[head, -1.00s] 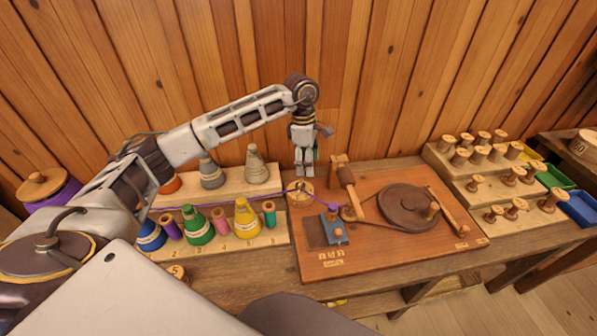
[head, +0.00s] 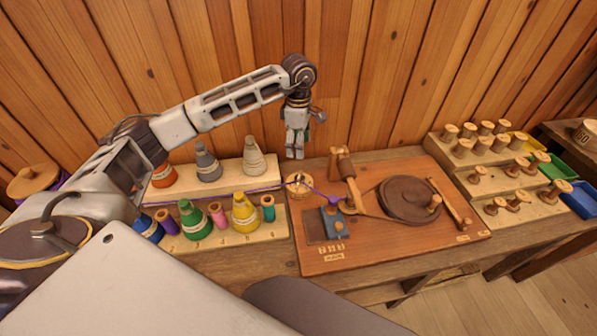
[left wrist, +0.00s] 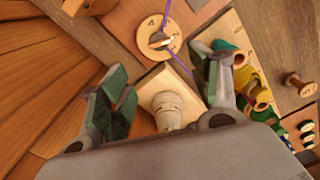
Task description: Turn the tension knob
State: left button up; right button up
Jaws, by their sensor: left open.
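A round pale wooden knob (head: 299,186), which looks like the tension knob, sits by the top left corner of the winder board. In the left wrist view the knob (left wrist: 152,47) shows dark marks on its face and a light bar across its middle; purple thread crosses it. My left gripper (head: 295,153) hangs just above and behind the knob, fingers down, apart from it. In the left wrist view my left gripper (left wrist: 162,68) has its green-padded fingers spread with nothing gripped; the knob lies beyond the fingertips. My right gripper is out of view.
The winder board (head: 315,262) carries a blue block (head: 335,224) and a dark wheel (head: 408,200). Purple thread runs left over a rack of coloured cones (head: 270,235). A grey-beige cone (head: 253,158) stands close to my gripper. Stepped spool shelves (head: 455,175) stand at right.

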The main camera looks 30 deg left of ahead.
aim_at(300, 177)
pick_arm(q)
notch_tip(300, 177, down, 13)
jog(key=shift+r+p, duration=0.1)
jog(key=shift+p, duration=0.75)
jog(key=shift+c, duration=0.4)
jog(key=c, duration=1)
